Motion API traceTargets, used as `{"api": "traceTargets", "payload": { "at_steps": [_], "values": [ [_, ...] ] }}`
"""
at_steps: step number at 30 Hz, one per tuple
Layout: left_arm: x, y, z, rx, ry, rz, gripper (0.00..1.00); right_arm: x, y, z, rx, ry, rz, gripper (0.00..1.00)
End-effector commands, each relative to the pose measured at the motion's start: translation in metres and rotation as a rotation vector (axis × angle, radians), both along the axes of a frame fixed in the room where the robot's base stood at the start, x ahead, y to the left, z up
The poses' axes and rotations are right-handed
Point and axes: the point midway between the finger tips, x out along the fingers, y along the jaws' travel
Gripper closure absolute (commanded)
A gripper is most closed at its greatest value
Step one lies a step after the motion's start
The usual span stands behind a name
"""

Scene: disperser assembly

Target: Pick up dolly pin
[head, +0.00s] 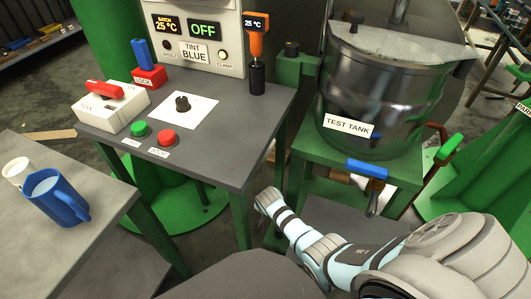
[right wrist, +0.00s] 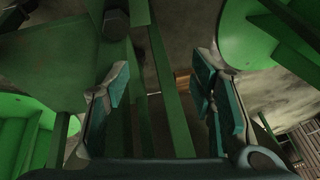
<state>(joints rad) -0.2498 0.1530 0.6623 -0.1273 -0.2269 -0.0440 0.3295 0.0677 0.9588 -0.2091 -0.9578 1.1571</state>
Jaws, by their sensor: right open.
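No part is labelled as the dolly pin, and I cannot tell for certain which one it is. A dark knob (head: 291,48) stands on a green bracket left of the test tank (head: 388,95). A blue-topped handle (head: 367,169) sits at the front edge of the tank's green stand. My right gripper (head: 268,199) is low between the console table and the stand, apart from both parts. In the right wrist view, its fingers (right wrist: 161,80) are open and empty. A dark faceted part (right wrist: 115,24) shows beyond them at upper left. My left gripper is out of view.
The grey console table (head: 220,135) with its green legs stands left of my right gripper. The green tank stand (head: 320,150) is to its right. A brown-red lever (head: 450,147) projects at the stand's right. A blue jug (head: 55,197) stands on the left table.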

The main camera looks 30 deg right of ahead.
Motion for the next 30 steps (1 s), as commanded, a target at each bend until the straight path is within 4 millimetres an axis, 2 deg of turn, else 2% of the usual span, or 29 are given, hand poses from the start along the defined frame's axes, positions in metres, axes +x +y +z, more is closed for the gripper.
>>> {"api": "traceTargets", "payload": {
  "at_steps": [1,3,6,11,18,21,28,30],
  "values": [
    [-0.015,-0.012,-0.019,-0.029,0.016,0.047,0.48,-0.009,-0.002,-0.011,0.016,0.059,-0.090,0.50],
    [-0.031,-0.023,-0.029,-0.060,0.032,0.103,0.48,-0.024,-0.004,-0.013,0.030,0.137,-0.208,0.50],
    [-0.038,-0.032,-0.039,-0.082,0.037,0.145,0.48,-0.035,-0.006,-0.019,0.035,0.192,-0.294,0.50],
    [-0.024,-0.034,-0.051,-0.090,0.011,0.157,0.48,-0.037,-0.012,-0.038,0.035,0.203,-0.309,0.50],
    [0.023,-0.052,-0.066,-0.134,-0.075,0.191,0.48,-0.034,-0.021,-0.074,0.034,0.202,-0.307,0.50],
    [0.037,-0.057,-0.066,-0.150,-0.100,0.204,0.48,-0.034,-0.024,-0.083,0.035,0.202,-0.306,0.50],
    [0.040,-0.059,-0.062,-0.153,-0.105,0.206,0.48,-0.033,-0.025,-0.080,0.035,0.200,-0.305,0.50],
    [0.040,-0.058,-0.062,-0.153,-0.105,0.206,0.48,-0.033,-0.025,-0.080,0.035,0.201,-0.306,0.61]
  ]
}}
